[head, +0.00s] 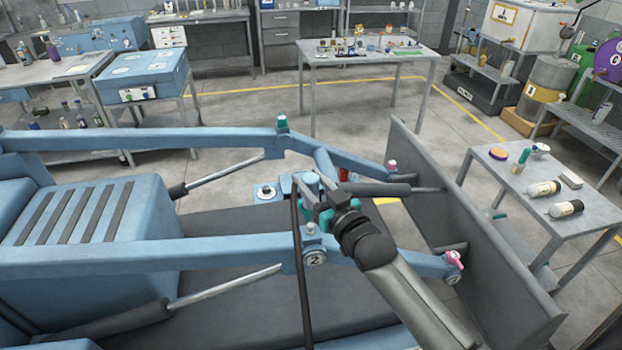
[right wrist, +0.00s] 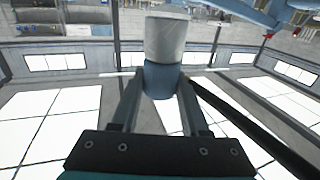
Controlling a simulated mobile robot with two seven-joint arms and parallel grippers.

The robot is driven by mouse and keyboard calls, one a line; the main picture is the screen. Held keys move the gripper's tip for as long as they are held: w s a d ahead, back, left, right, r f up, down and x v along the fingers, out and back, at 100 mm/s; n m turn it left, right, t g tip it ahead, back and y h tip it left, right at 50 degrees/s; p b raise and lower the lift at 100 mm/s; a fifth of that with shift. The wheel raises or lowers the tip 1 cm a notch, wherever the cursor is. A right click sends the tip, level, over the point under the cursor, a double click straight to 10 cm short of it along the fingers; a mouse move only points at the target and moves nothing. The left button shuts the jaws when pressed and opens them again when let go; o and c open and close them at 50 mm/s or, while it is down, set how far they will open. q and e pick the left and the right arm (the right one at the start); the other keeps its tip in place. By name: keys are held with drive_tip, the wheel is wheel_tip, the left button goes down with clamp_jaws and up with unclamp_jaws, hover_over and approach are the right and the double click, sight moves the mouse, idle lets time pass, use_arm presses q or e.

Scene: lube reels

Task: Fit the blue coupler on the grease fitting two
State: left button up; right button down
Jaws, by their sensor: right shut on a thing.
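My right gripper (head: 322,205) is shut on the blue coupler (head: 311,184), above the near blue loader arm. In the right wrist view the coupler (right wrist: 162,80) sits between the two fingers (right wrist: 160,100), with a pale grey cylindrical part at its end. A dark hose (right wrist: 245,120) runs from beside it; in the head view the hose (head: 297,260) hangs down past the loader arm. Grease fitting two (head: 311,229) is a small pale knob on the near loader arm, above a round plate marked 2 (head: 315,257). The coupler is apart from this fitting. My left gripper is out of view.
The blue loader arms (head: 180,257) and grey bucket (head: 470,230) surround the work spot. Other capped fittings show, one teal (head: 282,122) and pink ones (head: 453,260). A side table (head: 540,215) with bottles stands at right. A worktable (head: 365,60) stands behind.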

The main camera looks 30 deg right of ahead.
drive_tip(key=shift+f+b, duration=3)
drive_tip(key=shift+f, duration=1.45)
drive_tip(key=shift+c, duration=1.6)
unclamp_jaws()
drive_tip(key=shift+f, duration=0.1)
drive_tip(key=shift+s, duration=0.1)
drive_tip(key=s, duration=1.5)
drive_tip(key=shift+d, duration=0.45)
